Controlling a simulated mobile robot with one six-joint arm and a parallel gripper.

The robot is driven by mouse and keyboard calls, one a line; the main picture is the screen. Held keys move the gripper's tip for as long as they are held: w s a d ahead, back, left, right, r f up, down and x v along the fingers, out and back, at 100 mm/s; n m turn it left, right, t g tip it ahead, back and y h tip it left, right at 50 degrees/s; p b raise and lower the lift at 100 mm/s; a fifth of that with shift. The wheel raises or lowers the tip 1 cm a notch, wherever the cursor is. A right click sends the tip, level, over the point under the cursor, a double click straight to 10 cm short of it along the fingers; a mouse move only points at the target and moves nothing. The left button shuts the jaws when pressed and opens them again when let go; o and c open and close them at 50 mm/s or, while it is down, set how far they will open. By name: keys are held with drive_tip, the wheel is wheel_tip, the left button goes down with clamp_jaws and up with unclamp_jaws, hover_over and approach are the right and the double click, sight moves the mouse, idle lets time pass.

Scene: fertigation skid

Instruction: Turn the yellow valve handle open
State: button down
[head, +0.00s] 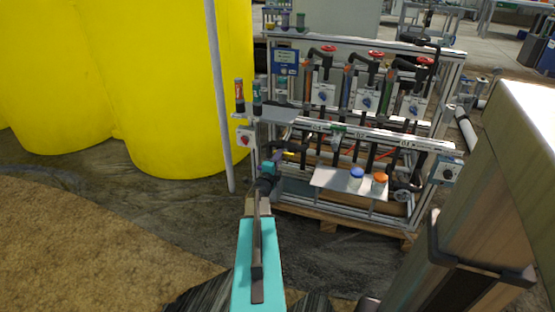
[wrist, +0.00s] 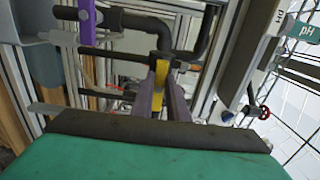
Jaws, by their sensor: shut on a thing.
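The yellow valve handle (wrist: 161,74) sits between the two grey-purple fingers of my gripper (wrist: 161,88) in the wrist view. The fingers are closed on it, and they hide part of its sides. Black pipe runs behind and above the handle. In the head view my gripper (head: 281,156) reaches the lower left part of the skid. A small piece of the yellow handle (head: 290,155) shows at the fingertips there. How far the handle is turned is hard to tell.
The aluminium skid frame (head: 452,147) surrounds the piping closely. A shelf (head: 335,184) with a blue-lidded jar (head: 356,177) and an orange-lidded jar (head: 379,182) stands to the right. Large yellow tanks (head: 165,80) and a grey upright pole (head: 219,90) are on the left.

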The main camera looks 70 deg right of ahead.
drive_tip(key=shift+s+d+r, duration=0.1)
drive_tip(key=shift+d+r, duration=0.3)
drive_tip(key=shift+d, duration=0.25)
drive_tip(key=c, duration=1.9)
unclamp_jaws()
drive_tip(key=shift+c, duration=0.2)
drive_tip(key=shift+o, duration=1)
drive_tip(key=shift+a+f, duration=0.15)
drive_tip(key=shift+a, duration=0.6)
drive_tip(key=a, duration=0.4)
drive_tip(key=a+p, duration=0.1)
drive_tip(key=a, duration=0.8)
drive_tip(key=shift+s+a+f, duration=0.25)
drive_tip(key=shift+s+a, duration=0.05)
drive_tip(key=shift+s, duration=0.05)
drive_tip(key=shift+w, duration=0.1)
